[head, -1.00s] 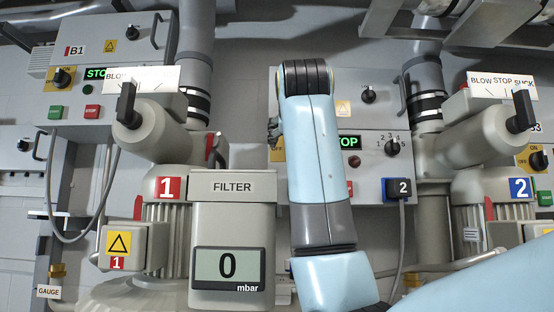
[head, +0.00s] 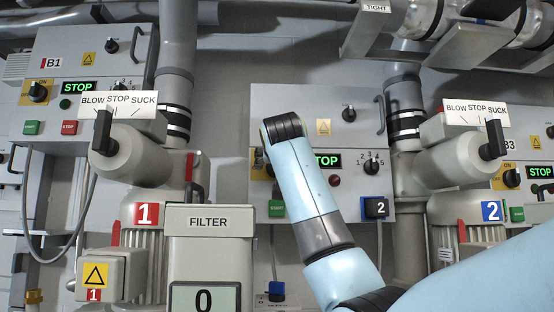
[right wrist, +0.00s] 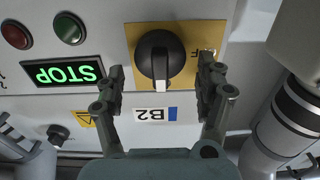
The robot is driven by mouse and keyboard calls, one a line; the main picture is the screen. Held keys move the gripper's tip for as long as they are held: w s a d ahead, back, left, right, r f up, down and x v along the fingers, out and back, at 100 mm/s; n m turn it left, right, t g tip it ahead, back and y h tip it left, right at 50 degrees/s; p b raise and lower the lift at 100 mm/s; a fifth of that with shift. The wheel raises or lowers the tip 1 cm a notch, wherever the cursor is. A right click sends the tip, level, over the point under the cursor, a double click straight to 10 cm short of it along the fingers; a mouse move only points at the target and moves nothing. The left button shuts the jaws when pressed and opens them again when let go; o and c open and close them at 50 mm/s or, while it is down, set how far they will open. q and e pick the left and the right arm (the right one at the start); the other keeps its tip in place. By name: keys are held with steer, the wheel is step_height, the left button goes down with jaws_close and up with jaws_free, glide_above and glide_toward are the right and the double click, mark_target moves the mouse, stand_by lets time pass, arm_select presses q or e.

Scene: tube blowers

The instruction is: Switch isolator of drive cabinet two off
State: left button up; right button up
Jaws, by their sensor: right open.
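Drive cabinet two (head: 285,103) is the grey panel in the middle of the head view, with a green STOP display (head: 328,160). In the right wrist view, which shows it upside down, the blue-striped B2 label (right wrist: 155,114) sits by the isolator's yellow plate (right wrist: 140,35). The black isolator knob (right wrist: 158,48) has its white-marked end towards the bottom of that view, in line with the label. An F shows on the plate's right side. My right gripper (right wrist: 162,76) is open, one finger each side of the knob's lower end, with gaps. My arm hides the isolator in the head view.
Blower one (head: 145,213) and the filter housing (head: 208,222) stand in front at left. Blower two (head: 491,211) is at right. Cabinet B1 (head: 50,62) has its own isolator. In the wrist view a grey pipe (right wrist: 290,120) runs to the right of the plate.

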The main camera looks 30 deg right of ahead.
steer(key=shift+w+f, duration=0.1)
steer(key=shift+w, duration=0.05)
steer(key=shift+c, duration=2.9)
steer(key=c, duration=0.4)
steer(key=shift+c, duration=0.8)
arm_select(q)
steer(key=shift+s, duration=0.7)
arm_select(e)
steer(key=n, duration=1.2)
steer(key=a+f+n, duration=0.1)
steer(key=n, duration=0.4)
steer(key=shift+w+n, duration=0.25)
steer(key=shift+n, duration=0.15)
steer(key=shift+a+f, duration=0.1)
